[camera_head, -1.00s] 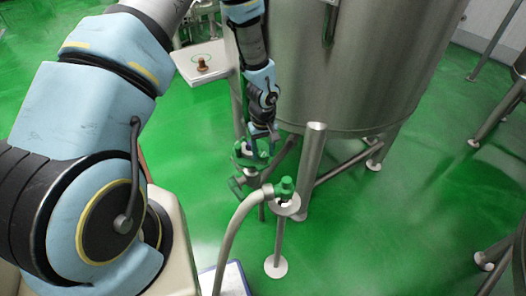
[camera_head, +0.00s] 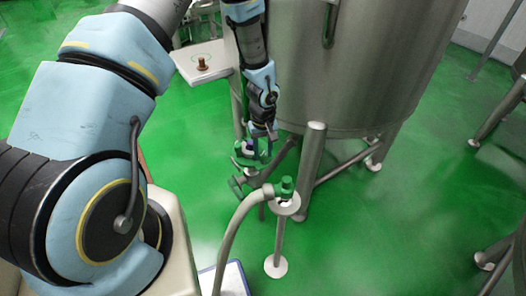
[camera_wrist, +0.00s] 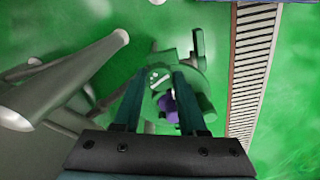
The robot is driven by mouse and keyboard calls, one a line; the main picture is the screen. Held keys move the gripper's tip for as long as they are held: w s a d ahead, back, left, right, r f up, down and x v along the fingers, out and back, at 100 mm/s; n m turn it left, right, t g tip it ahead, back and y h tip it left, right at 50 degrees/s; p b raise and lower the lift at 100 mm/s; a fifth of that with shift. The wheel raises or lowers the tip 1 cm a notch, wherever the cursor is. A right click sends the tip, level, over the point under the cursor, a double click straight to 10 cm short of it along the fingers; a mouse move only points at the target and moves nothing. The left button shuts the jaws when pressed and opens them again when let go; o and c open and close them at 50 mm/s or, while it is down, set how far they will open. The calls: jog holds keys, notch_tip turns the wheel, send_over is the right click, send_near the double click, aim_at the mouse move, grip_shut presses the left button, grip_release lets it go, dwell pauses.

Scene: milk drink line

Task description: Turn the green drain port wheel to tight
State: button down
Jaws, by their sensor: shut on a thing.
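The green drain port wheel (camera_head: 250,158) sits below the steel tank, at the end of my arm. In the wrist view the green wheel (camera_wrist: 203,85) has blocky lugs around its rim and pale marks near its middle. My gripper (camera_head: 256,145) reaches down to the wheel from above. In the wrist view my gripper (camera_wrist: 162,75) has its two dark fingers on either side of the wheel's middle part, shut on it. A purple part (camera_wrist: 169,107) shows between the fingers. The exact finger contact is hidden.
The steel tank (camera_head: 350,60) stands close behind my gripper. A grey upright post (camera_head: 312,165) and a curved pipe (camera_head: 232,235) with a green fitting (camera_head: 285,188) stand nearby. A small shelf (camera_head: 205,60) is at upper left.

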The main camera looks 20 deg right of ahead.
jog(key=m+b, duration=0.1)
jog(key=m, duration=0.4)
jog(key=shift+m, duration=0.4)
jog(key=m, duration=0.6)
jog(key=shift+a, duration=0.1)
jog(key=m, duration=0.5)
jog(key=shift+w+m, duration=0.1)
jog(key=shift+m, duration=0.3)
jog(key=m+p, duration=0.1)
jog(key=m, duration=0.4)
jog(key=shift+w, duration=0.1)
jog(key=shift+m, duration=0.4)
jog(key=shift+c, duration=2.3)
grip_release()
